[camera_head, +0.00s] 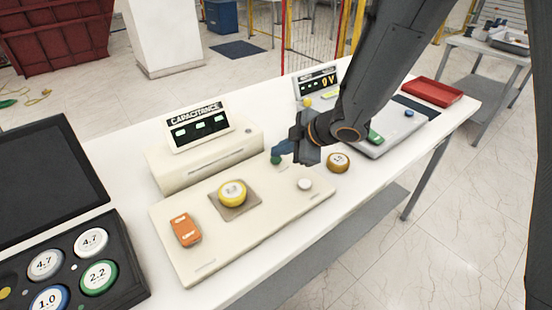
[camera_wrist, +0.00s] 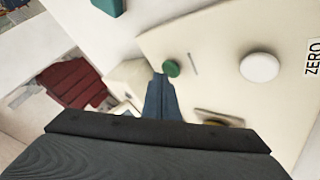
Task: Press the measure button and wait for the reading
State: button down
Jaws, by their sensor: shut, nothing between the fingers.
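The cream panel (camera_head: 265,215) of the capacitance meter (camera_head: 200,140) lies on the white table. A green button (camera_head: 276,160) sits at its far edge and also shows in the wrist view (camera_wrist: 171,68). A white round button (camera_head: 305,184) is nearer, beside a ZERO label in the wrist view (camera_wrist: 260,67). No measure label is readable. My gripper (camera_head: 277,151) is shut and empty, its blue fingertips close to the green button; I cannot tell if they touch. The fingers also show in the wrist view (camera_wrist: 159,78). A yellow disc (camera_head: 232,193) rests on the square pad (camera_head: 250,203).
An orange block (camera_head: 185,229) lies on the panel's left. A case of round discs (camera_head: 75,270) is at lower left. A brown disc (camera_head: 338,162) stands right of the panel. A second meter (camera_head: 318,82) and a red tray (camera_head: 433,92) are farther back.

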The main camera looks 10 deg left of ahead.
aim_at(280, 161)
jog(key=shift+f+b, duration=0.35)
jog(key=shift+f, duration=0.15)
dwell(0.4)
jog(key=shift+r, duration=0.2)
jog(key=shift+r+p, duration=0.75)
jog(key=shift+p, duration=0.35)
notch_tip(280, 161, up, 5)
jog(key=p, duration=0.5)
dwell(0.5)
